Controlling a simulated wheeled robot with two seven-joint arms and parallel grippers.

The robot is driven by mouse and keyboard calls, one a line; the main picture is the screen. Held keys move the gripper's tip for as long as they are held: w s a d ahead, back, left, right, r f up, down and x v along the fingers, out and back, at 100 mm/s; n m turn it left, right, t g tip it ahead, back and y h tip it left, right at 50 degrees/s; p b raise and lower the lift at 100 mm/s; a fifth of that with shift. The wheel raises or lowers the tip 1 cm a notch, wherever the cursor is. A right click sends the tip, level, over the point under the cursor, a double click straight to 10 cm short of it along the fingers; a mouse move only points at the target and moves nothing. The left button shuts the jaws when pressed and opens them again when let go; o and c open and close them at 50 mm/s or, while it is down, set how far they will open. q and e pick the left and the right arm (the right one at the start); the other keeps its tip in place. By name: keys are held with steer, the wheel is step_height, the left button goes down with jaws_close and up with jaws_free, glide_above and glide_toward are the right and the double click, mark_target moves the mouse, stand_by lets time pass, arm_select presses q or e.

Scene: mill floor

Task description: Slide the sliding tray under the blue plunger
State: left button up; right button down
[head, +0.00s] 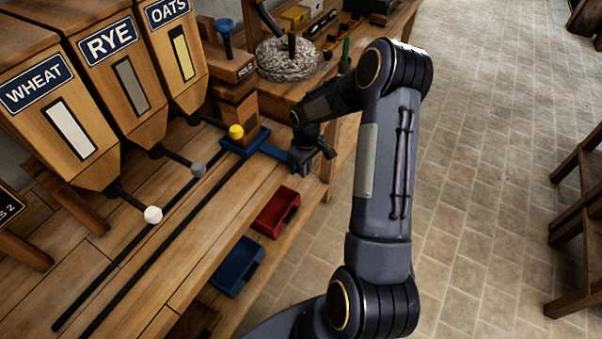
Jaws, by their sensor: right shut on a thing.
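The blue sliding tray (268,150) sits at the far end of two dark rails, beside the yellow knob and at the foot of a wooden block stack. The blue plunger (225,27) stands upright on top of the wooden press (229,66), above and behind the tray. My right gripper (300,158) is at the tray's right end and shut on it; the fingertips are small and partly hidden. The exact alignment of tray and plunger cannot be told. My left gripper is not in view.
Bins labelled wheat (40,110), rye (112,70) and oats (172,55) line the left, with white (153,214), grey (198,170) and yellow (236,131) knobs. Red (277,212) and blue (237,266) boxes sit below the bench edge. The near rails (150,250) are clear.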

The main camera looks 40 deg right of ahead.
steer(key=shift+w+d+r, duration=0.15)
steer(key=shift+d, duration=0.15)
steer(key=c, duration=1.4)
jaws_free()
steer(key=shift+d, duration=0.1)
steer(key=shift+c, duration=0.2)
step_height(320, 180, up, 7)
steer(key=shift+r+b, duration=0.2)
steer(key=shift+b, duration=0.45)
steer(key=shift+r, duration=0.1)
